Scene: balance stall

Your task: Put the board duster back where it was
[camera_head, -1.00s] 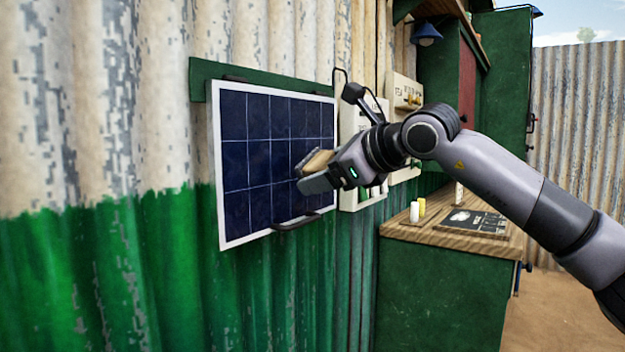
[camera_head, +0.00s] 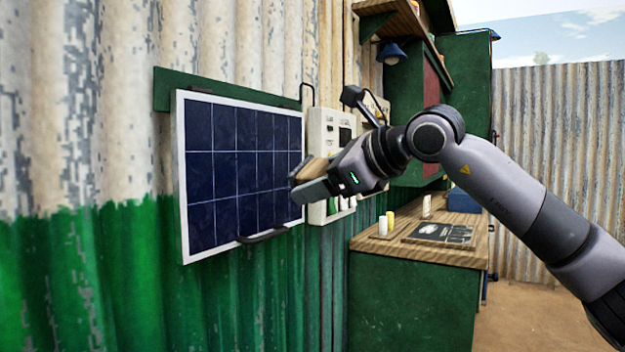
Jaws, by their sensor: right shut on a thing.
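The board duster (camera_head: 317,169) has a tan, wood-coloured body and is held in my right gripper (camera_head: 306,182). The gripper is shut on it, and its fingers hide part of the duster. In the picture, gripper and duster overlap the right edge of the solar panel (camera_head: 240,163) on the wall. I cannot tell how far they are from the panel. My left gripper is not in view.
A wooden counter (camera_head: 375,242) with a green front stands to the right. On it are a dark board (camera_head: 441,234), small pale candle-like cylinders (camera_head: 383,226) and a blue box (camera_head: 464,200). A white wall panel (camera_head: 318,122) hangs behind my gripper. Sandy ground is open at right.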

